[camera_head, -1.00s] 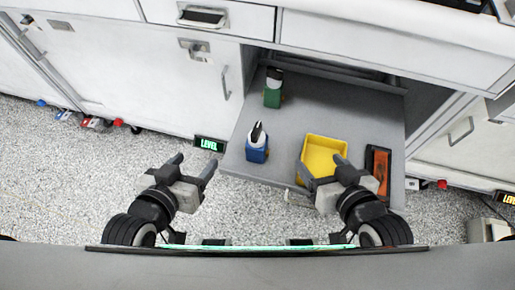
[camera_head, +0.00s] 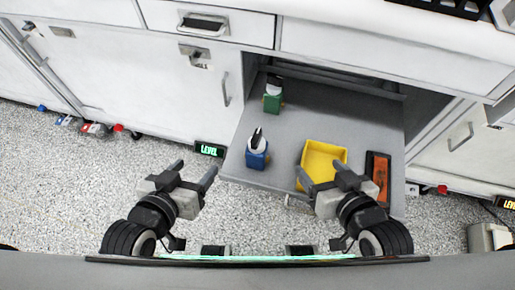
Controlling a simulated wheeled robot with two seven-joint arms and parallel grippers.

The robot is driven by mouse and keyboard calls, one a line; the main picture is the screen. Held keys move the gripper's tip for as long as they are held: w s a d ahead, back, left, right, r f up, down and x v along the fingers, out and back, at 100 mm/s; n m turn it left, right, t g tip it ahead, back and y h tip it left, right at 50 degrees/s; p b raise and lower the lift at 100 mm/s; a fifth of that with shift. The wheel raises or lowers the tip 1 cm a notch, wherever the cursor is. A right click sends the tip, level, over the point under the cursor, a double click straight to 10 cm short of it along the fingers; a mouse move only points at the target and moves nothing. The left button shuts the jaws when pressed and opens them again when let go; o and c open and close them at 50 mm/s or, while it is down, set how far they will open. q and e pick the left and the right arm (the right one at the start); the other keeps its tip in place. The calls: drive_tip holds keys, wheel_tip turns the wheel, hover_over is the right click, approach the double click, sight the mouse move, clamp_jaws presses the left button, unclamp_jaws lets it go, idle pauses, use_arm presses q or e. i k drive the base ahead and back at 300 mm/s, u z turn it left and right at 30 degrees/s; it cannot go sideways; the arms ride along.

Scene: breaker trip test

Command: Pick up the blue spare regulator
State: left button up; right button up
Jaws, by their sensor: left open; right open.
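The blue spare regulator (camera_head: 257,159) stands upright on the grey pull-out shelf (camera_head: 235,178), near its front left edge. It has a blue body with a white and black top. My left gripper (camera_head: 194,169) is open and empty, left of the blue regulator and apart from it, in front of the cabinet. My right gripper (camera_head: 320,172) is open and empty, at the front of the yellow bin and overlapping it in the picture. I cannot tell whether it touches the bin.
A green regulator (camera_head: 272,97) stands further back on the shelf. A yellow bin (camera_head: 325,154) and an orange device in a dark frame (camera_head: 378,175) are on the right. A LEVEL display (camera_head: 209,149) sits left of the shelf. The shelf middle is clear.

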sight(256, 159)
drive_tip(key=k, duration=0.35)
drive_tip(key=u, duration=2.35)
drive_tip(key=i, duration=1.35)
drive_tip(key=z, duration=3.4)
drive_tip(key=i, duration=0.5)
drive_tip(key=z, duration=0.1)
